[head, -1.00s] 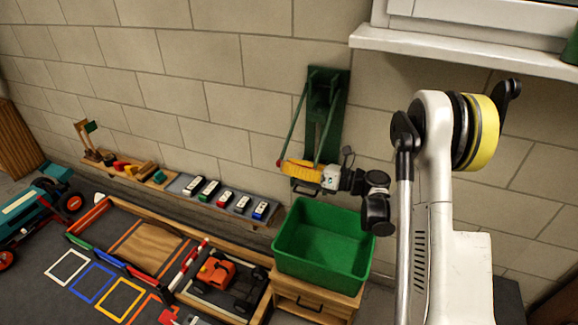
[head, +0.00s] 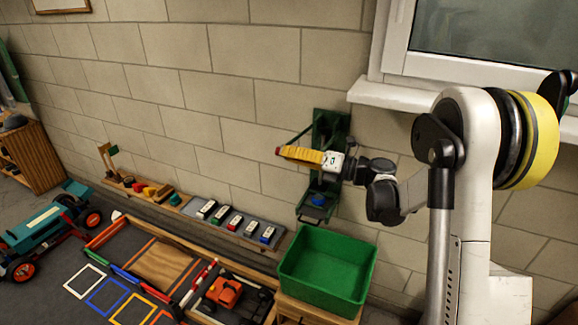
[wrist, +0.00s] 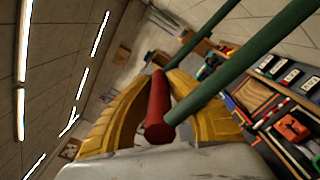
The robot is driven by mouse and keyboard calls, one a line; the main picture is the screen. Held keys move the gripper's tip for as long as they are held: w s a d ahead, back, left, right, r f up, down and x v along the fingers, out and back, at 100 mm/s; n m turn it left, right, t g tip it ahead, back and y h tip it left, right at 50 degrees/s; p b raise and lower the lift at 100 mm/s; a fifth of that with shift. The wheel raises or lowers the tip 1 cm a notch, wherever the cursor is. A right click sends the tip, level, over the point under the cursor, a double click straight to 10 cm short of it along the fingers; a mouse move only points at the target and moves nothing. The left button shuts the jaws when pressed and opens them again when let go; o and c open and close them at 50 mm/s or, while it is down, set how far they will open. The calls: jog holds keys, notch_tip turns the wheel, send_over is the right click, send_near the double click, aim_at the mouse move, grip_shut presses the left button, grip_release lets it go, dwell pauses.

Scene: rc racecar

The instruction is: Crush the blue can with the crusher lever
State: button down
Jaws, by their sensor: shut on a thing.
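The green crusher (head: 333,130) is fixed to the block wall, with a small tray at its foot. The blue can (head: 318,200) shows as a small blue shape low in the crusher, below my gripper. I cannot tell whether it is flattened. My gripper (head: 285,152) is in front of the crusher, its yellow fingers shut around the red lever handle (wrist: 158,112). In the wrist view, the handle lies between the fingers, and the lever's green bars (wrist: 225,75) run off to the upper right.
A green bin (head: 326,268) on a wooden cabinet stands below the crusher. Left of it, a low shelf holds small cars (head: 236,222). A window sill (head: 405,96) juts out at the upper right. A teal vehicle (head: 40,230) stands at the far left.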

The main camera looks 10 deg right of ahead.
jog(key=w+d+r+p, duration=0.1)
jog(key=w+r+p, duration=0.1)
jog(key=r, duration=0.4)
jog(key=w+d+r+p, duration=0.2)
jog(key=r+p, duration=0.2)
jog(key=r, duration=0.3)
jog(key=shift+w+d+r, duration=0.15)
jog(key=shift+w+d, duration=0.05)
jog(key=shift+w, duration=0.15)
jog(key=c, duration=1.3)
grip_release()
jog(key=shift+w+d, duration=0.1)
jog(key=shift+w, duration=0.05)
jog(key=shift+o, duration=0.2)
